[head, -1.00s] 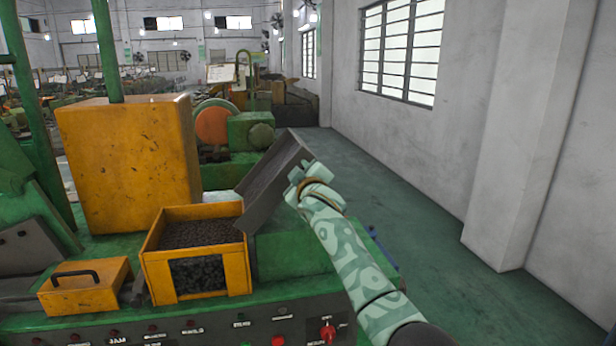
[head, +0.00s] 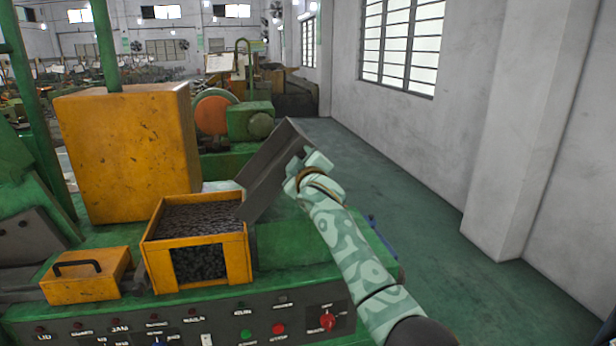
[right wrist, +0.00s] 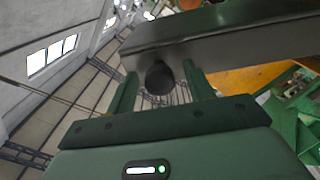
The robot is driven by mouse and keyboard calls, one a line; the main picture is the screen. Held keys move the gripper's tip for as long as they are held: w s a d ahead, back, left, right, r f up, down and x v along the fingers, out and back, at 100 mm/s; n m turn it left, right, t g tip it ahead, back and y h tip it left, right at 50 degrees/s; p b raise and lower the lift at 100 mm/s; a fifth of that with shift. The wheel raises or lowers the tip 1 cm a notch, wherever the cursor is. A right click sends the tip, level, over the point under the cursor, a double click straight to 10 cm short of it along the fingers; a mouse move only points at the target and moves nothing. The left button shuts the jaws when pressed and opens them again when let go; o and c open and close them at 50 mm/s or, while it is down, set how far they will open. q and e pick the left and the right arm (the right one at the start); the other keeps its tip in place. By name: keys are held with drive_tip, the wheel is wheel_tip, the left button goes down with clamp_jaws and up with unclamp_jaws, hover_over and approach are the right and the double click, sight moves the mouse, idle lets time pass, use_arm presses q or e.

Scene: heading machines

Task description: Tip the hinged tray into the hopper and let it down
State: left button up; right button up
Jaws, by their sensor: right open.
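The grey hinged tray (head: 268,172) is tilted steeply, its low end at the right rim of the yellow hopper (head: 238,265) and its raised end up to the right. Its inside looks bare. Dark small pieces (head: 200,217) fill the hopper near its rim and show through its front opening. My right gripper (head: 303,168) is at the tray's right side. In the right wrist view, its open fingers (right wrist: 158,84) stand on either side of a dark round knob (right wrist: 159,77) on the tray (right wrist: 215,35). Contact with the knob is unclear. My left gripper is out of view.
A yellow box with a black handle (head: 86,275) sits left of the hopper. A large yellow housing (head: 130,150) stands behind it. The green machine's front panel (head: 190,325) carries buttons and a red switch. Open floor (head: 420,215) lies to the right, up to the wall.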

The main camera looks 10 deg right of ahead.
drive_tip(key=s+b, duration=0.2)
drive_tip(key=s, duration=1.3)
drive_tip(key=shift+s+d, duration=0.2)
drive_tip(key=shift+s, duration=0.1)
drive_tip(key=shift+r, duration=0.1)
